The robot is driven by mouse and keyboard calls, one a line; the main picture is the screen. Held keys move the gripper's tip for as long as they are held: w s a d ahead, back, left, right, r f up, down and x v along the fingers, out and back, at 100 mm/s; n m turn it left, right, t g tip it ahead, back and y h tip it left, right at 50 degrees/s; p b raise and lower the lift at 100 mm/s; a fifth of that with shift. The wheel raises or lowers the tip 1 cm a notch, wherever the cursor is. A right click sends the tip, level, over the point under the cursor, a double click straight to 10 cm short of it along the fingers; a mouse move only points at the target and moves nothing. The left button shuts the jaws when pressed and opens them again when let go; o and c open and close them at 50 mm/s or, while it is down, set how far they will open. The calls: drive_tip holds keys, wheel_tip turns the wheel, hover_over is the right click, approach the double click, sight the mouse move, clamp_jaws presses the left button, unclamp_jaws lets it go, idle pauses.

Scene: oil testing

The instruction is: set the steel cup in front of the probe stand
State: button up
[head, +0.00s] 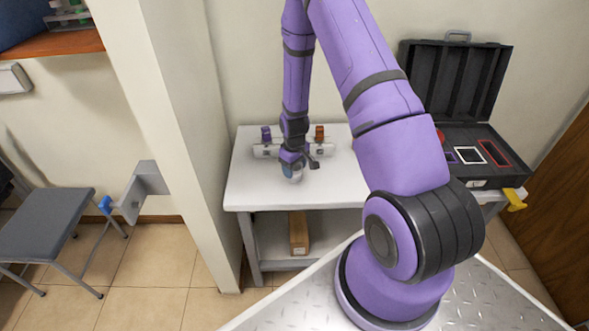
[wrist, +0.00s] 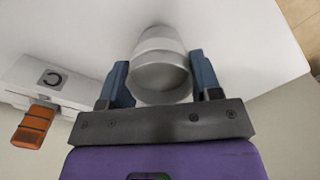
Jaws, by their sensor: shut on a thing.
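The steel cup (wrist: 160,78) is a grey metal cylinder between the two blue fingers of my gripper (wrist: 157,62) in the wrist view. My gripper is shut on it, one finger on each side. In the head view my gripper (head: 292,166) points down over the white table, and the cup is mostly hidden under it. Behind it stands a low white unit with a purple and an orange block (head: 319,132), likely the probe stand; its middle is hidden by my arm. The wrist view shows this white unit (wrist: 50,82) at the left, apart from the cup.
The white table (head: 250,191) has bare room in front of and beside my gripper. An open black case (head: 455,80) stands to the right. A wooden box (head: 298,234) lies on the shelf below. A wall pillar (head: 180,120) is close on the left.

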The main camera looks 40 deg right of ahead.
drive_tip(key=shift+f, duration=0.4)
drive_tip(key=shift+f, duration=0.1)
drive_tip(key=o, duration=0.9)
drive_tip(key=shift+o, duration=0.2)
